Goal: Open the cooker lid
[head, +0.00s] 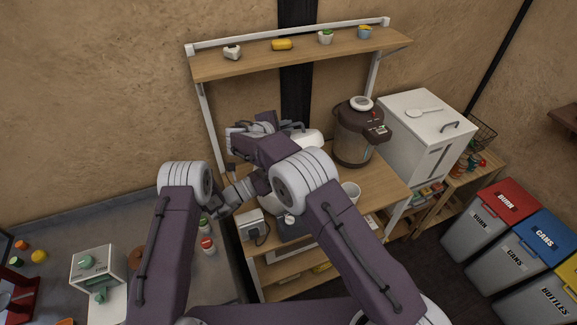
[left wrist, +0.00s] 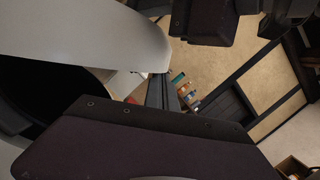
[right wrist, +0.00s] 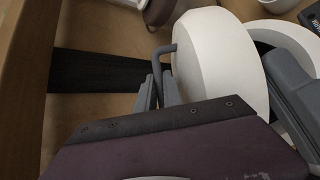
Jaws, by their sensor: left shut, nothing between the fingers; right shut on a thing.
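The white cooker lid (head: 308,138) shows partly behind my right arm on the wooden table. In the right wrist view the rounded white lid (right wrist: 215,65) carries a thin grey handle (right wrist: 160,52). My right gripper (right wrist: 157,80) is shut on this handle at the side of the lid. The cooker body is mostly hidden by my arms in the head view. My left gripper (left wrist: 163,82) is shut and empty, beside a large pale curved surface. I cannot tell whether it touches that surface.
A brown water boiler (head: 357,133) and a white cabinet (head: 424,130) stand right of the cooker. A shelf (head: 300,53) with small items hangs above. Bins (head: 500,208) stand at right.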

